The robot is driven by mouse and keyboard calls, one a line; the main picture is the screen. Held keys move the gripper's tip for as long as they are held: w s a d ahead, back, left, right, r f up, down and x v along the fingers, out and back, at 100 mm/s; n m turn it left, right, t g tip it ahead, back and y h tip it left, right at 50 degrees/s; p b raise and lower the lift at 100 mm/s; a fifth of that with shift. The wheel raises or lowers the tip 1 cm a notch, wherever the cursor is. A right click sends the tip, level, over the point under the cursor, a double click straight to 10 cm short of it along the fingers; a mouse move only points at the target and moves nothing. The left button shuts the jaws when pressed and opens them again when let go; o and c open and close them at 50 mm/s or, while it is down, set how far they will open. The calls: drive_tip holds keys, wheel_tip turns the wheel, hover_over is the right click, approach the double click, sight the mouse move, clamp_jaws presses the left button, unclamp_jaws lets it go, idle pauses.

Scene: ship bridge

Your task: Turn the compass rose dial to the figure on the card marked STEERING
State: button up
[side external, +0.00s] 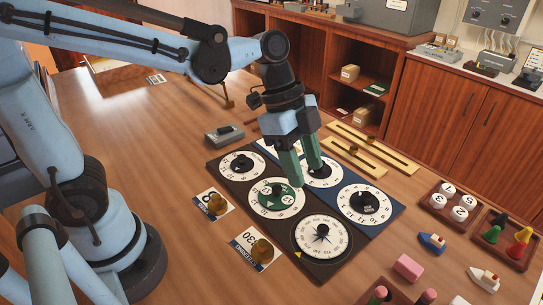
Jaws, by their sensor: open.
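The compass rose dial (322,240), a white disc with a dark star at its centre, sits on a black square plate at the front of the dial group. A small yellow mark shows at its left edge. A card (243,242) left of it shows figures that look like 030, partly covered by a brass knob-like weight; its blue label is too small to read surely. A second card (206,210) also lies under a brass weight. My gripper (306,176), with green fingers, is open and empty above the dials, behind the compass rose dial and apart from it.
Other dials surround it: a green-centred dial (276,211), a blue-plate dial (363,217) and a black-plate dial (241,174). Brass slider plates (345,157) lie behind. A pink block (408,267), toy boats (432,243) and peg trays stand right.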

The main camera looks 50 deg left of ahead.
sight(323, 228)
drive_tip(key=x, duration=1.2)
drive_tip(key=shift+d, duration=0.25)
drive_tip(key=shift+c, duration=0.3)
clamp_jaws()
